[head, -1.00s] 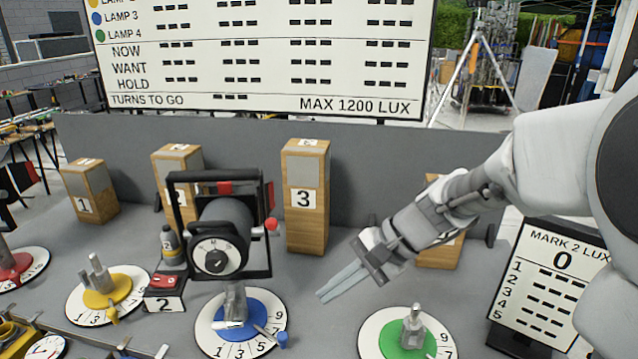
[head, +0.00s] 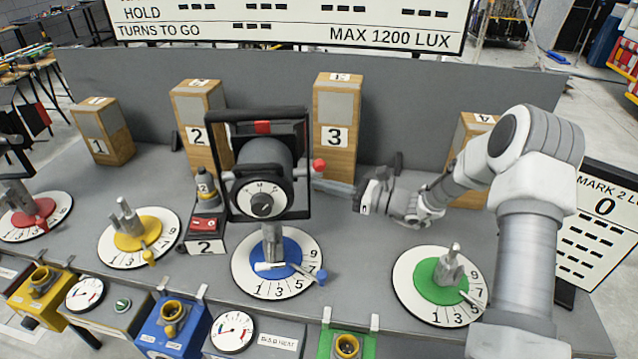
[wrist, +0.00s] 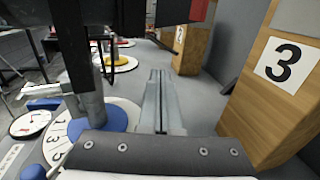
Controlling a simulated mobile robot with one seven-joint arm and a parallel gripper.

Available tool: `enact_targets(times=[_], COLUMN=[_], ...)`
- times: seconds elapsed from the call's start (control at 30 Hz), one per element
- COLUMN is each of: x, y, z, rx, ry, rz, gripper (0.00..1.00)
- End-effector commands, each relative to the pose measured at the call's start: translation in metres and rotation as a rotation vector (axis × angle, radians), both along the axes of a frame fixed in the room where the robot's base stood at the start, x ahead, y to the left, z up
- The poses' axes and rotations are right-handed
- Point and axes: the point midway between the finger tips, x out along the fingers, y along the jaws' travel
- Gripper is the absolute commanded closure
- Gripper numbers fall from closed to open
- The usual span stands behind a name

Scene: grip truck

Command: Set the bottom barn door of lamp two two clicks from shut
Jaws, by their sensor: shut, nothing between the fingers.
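A black lamp (head: 262,182) in a square black yoke stands on the blue numbered dial (head: 245,283). Its round back with a pointer knob faces me, and a red knob (head: 319,165) sits on its right side. A box marked 2 (head: 206,246) stands just left of it. I cannot make out a bottom barn door; the lamp's far side is hidden. My gripper (head: 322,186) is shut and empty just right of the lamp, its fingers pointing left below the red knob. In the wrist view, the fingers (wrist: 160,92) are together, with the dark yoke (wrist: 72,50) to their left.
Wooden post 3 (head: 333,105) stands behind the fingers, with post 2 (head: 199,105) further left. A yellow dial (head: 115,250) lies left and a green dial (head: 440,282) right. A grey wall (head: 420,110) closes the back. Meters and coloured sockets line the front edge.

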Motion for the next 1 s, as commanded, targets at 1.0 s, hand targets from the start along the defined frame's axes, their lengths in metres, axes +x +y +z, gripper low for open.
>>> enact_targets(times=[1.0], x=[0.029], y=[0.083], z=[-0.001], rx=[0.0], ry=[0.0], rz=[0.001], gripper=[1.0])
